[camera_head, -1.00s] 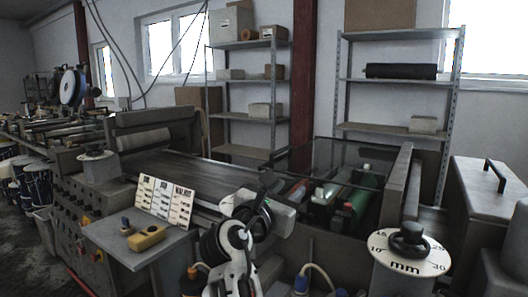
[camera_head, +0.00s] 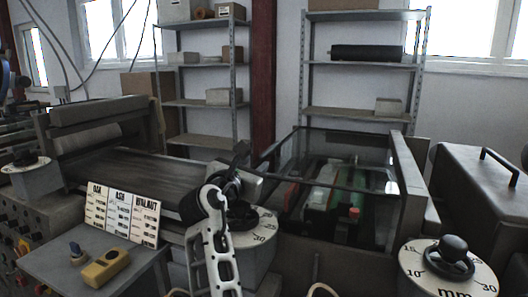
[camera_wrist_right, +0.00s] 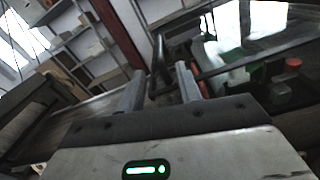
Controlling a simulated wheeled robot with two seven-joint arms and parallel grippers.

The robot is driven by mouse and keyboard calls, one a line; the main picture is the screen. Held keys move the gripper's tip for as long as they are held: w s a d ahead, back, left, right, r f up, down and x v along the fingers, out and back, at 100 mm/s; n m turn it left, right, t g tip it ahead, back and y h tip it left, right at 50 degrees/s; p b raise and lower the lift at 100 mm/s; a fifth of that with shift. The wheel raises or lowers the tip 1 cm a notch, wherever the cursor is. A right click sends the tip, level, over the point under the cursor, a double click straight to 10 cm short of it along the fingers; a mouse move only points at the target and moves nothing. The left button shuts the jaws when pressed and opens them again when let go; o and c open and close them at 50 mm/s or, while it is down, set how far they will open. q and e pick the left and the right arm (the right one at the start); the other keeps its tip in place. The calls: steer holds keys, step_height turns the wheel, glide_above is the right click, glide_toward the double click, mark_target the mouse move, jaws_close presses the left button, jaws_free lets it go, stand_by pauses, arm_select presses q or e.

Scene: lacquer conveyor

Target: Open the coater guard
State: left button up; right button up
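The coater guard (camera_head: 345,150) is a clear panel in a dark frame, lying low over the rollers right of centre in the head view. A dark upright bar (camera_wrist_right: 160,62), seemingly its handle, shows in the wrist view. My right gripper (camera_head: 241,158) is at the guard's left front corner. In the wrist view its two grey fingers (camera_wrist_right: 161,88) are apart, with the bar between and just beyond them; I see a gap on each side, and contact cannot be told. My left gripper is not in view.
A numbered dial with a black knob (camera_head: 450,262) stands at front right; another dial (camera_head: 262,225) is partly behind my right arm. A label board (camera_head: 122,215) and yellow pendant (camera_head: 106,267) sit on the side shelf at left. A grey cover (camera_head: 480,195) stands right.

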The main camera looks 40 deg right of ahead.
mark_target(262, 156)
steer(key=p+x, duration=0.1)
steer(key=x, duration=0.7)
steer(key=shift+c, duration=0.2)
steer(key=shift+w, duration=0.1)
jaws_close()
